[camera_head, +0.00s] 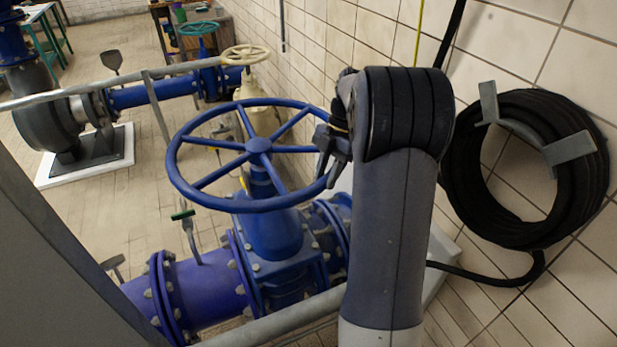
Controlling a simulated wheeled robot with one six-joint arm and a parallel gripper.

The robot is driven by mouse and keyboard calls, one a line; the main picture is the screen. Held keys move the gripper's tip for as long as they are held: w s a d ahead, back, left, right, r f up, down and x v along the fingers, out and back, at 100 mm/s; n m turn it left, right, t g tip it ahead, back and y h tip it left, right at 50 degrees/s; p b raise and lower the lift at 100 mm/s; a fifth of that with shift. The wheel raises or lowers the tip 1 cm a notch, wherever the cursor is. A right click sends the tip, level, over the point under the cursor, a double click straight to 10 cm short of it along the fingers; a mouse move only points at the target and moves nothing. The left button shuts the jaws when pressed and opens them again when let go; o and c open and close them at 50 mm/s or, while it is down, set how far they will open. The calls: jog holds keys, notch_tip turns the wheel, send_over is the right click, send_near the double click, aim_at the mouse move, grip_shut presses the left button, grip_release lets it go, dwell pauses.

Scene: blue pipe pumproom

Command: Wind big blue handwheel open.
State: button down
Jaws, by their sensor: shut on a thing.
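The big blue handwheel (259,146) lies nearly flat on top of a blue valve (271,235), with several spokes running from its hub to the rim. My gripper (326,168) is at the right side of the wheel, shut on its rim. My arm comes up from the lower right and hides part of the gripper and a little of the rim's right edge. The valve sits in a thick blue flanged pipe (198,287).
A grey rail (283,316) crosses in front of the valve. A coiled black hose (473,196) hangs on the tiled wall at right, close to my arm. Behind are a cream handwheel (245,54), a teal handwheel (198,28) and a dark pump (48,131).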

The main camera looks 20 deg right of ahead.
jog(key=shift+w+d+n+g+p, duration=0.2)
jog(key=shift+w+d+n+p, duration=0.35)
jog(key=shift+d, duration=0.45)
jog(key=shift+w+d+n+g+p, duration=0.2)
jog(key=shift+w+d+n+p, duration=0.15)
jog(key=shift+w+d+n, duration=0.45)
jog(key=shift+s+d+m, duration=0.15)
jog(key=shift+m, duration=0.1)
jog(key=c, duration=1.1)
grip_release()
jog(key=shift+r, duration=0.1)
jog(key=v, duration=1)
jog(key=shift+r, duration=0.35)
